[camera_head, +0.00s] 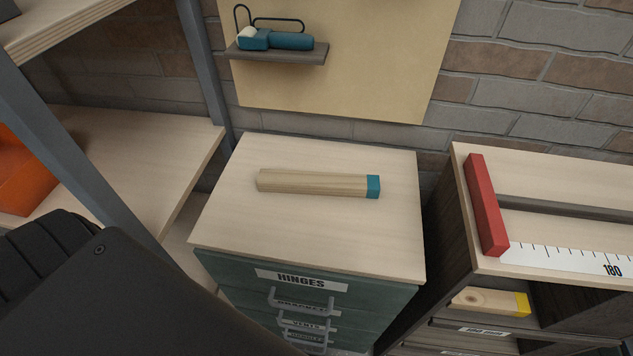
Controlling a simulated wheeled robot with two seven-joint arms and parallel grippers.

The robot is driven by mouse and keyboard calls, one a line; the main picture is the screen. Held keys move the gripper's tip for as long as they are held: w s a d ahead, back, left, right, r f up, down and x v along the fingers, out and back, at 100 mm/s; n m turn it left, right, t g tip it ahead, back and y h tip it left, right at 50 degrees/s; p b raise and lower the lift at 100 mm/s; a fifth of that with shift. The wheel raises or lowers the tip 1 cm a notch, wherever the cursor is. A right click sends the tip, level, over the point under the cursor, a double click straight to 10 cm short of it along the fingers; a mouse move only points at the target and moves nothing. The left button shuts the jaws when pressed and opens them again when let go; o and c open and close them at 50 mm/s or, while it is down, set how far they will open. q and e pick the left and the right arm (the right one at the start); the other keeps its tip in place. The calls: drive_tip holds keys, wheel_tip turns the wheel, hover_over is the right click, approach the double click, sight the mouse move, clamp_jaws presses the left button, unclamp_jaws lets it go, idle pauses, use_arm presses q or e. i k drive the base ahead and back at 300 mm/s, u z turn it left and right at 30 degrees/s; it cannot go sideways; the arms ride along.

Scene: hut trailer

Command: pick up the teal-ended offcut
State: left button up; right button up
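The teal-ended offcut (315,184) is a pale wooden bar with a teal right end. It lies flat, roughly left to right, on the light wooden top of a teal drawer cabinet (300,240) labelled HINGES. Nothing covers it and nothing touches it except the top. A large dark part of my own arm fills the lower left of the head view. Neither of my grippers' fingertips can be seen.
A red bar (486,205) and a ruler (570,259) lie on the right-hand bench. A yellow-ended piece (490,301) sits in a cubby below. A small wall shelf (276,53) holds a teal tool. A grey shelf post (80,150) and orange box (25,172) stand left.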

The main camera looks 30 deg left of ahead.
sight(349, 185)
drive_tip(key=u, duration=2.35)
drive_tip(key=k, duration=1.4)
drive_tip(key=z, duration=1.3)
drive_tip(key=i, duration=0.5)
drive_tip(key=z, duration=0.15)
